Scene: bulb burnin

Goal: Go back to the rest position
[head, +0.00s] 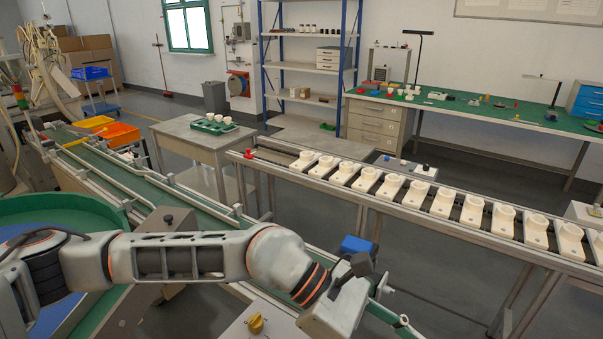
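My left arm reaches in from the left across the lower part of the head view. Its gripper (362,283) is at the lower middle, above the near end of the green conveyor and beside a blue block-shaped part (356,245). The fingers are seen from behind and the side, so I cannot tell whether they are open or shut, or whether they touch anything. My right gripper is not in view.
A long rack with a row of white sockets (443,203) runs across the right. A side table (187,137) holds a green tray (212,126) with white cups. The green conveyor (135,177) runs under my arm. A yellow knob (255,323) is near the bottom. Open floor lies beyond.

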